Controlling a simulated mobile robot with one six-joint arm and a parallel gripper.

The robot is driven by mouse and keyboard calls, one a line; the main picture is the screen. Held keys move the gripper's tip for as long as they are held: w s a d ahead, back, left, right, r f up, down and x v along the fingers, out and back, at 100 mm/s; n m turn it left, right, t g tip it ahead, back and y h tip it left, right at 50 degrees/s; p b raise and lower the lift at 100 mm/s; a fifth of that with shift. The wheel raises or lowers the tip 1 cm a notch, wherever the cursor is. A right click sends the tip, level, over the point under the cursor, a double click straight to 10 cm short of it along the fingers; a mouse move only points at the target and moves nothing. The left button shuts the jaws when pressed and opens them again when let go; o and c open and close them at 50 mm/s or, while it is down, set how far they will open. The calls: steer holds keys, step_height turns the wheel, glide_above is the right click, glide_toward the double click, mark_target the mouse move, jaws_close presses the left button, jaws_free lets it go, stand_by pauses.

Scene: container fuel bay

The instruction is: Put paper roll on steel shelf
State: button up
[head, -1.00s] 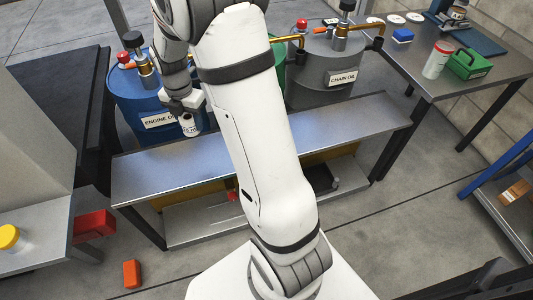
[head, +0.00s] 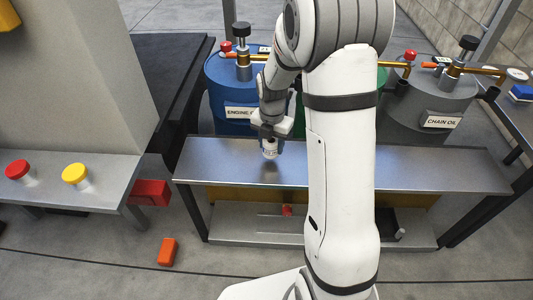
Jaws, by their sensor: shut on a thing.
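My gripper (head: 270,139) is shut on a small white cylinder (head: 270,152) with dark print on its side. The print is too small to read, and I cannot tell if it is the paper roll; no other paper roll is plainly in view. The gripper points down, with the cylinder upright below it, over the left part of the long steel shelf (head: 225,165). I cannot tell whether the cylinder touches the shelf top. My arm hides part of the shelf right of the gripper.
Behind the shelf stand a blue engine oil drum (head: 225,85), a partly hidden green drum and a grey chain oil drum (head: 432,100). A left bench (head: 45,190) holds red-capped (head: 17,169) and yellow-capped (head: 75,173) containers. An orange object (head: 168,251) lies on the floor.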

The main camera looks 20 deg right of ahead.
mark_target(271, 150)
steer(key=shift+f+b, duration=0.3)
steer(key=shift+f, duration=1.2)
steer(key=shift+f, duration=0.15)
steer(key=o, duration=1)
